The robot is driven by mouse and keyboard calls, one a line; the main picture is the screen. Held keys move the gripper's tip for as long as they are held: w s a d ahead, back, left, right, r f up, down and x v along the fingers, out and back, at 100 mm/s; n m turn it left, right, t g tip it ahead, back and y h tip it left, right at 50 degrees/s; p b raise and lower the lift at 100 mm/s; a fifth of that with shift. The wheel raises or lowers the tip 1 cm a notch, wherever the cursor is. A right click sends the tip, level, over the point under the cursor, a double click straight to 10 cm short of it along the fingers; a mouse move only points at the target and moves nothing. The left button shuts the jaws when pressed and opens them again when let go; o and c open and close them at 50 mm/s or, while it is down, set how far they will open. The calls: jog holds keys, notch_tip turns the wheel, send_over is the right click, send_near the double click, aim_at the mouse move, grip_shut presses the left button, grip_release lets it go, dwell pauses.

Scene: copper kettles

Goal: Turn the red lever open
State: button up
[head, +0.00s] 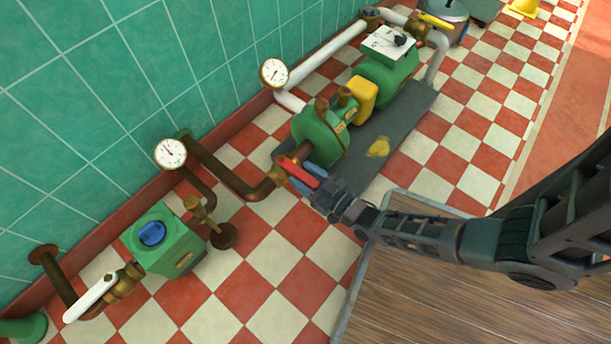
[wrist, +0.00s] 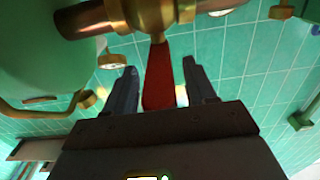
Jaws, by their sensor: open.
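The red lever (head: 298,172) sits on a brass valve in the brown pipe beside the green pump. In the wrist view the red lever (wrist: 158,78) hangs from the brass valve body (wrist: 150,18) and lies between my two fingers. My gripper (head: 306,187) is at the lever in the head view, and its fingers show on both sides of the lever in the wrist view (wrist: 160,85). The gripper is open, with a gap visible on each side of the lever. The lever's far end is hidden behind the gripper body.
The green pump (head: 318,138) stands on a grey base slab (head: 405,120). A pressure gauge (head: 170,154) is near the tiled wall. A white lever (head: 90,298) and a yellow lever (head: 435,21) are on other valves. A wooden surface (head: 440,300) lies below my arm.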

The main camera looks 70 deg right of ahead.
grip_shut()
dwell(0.4)
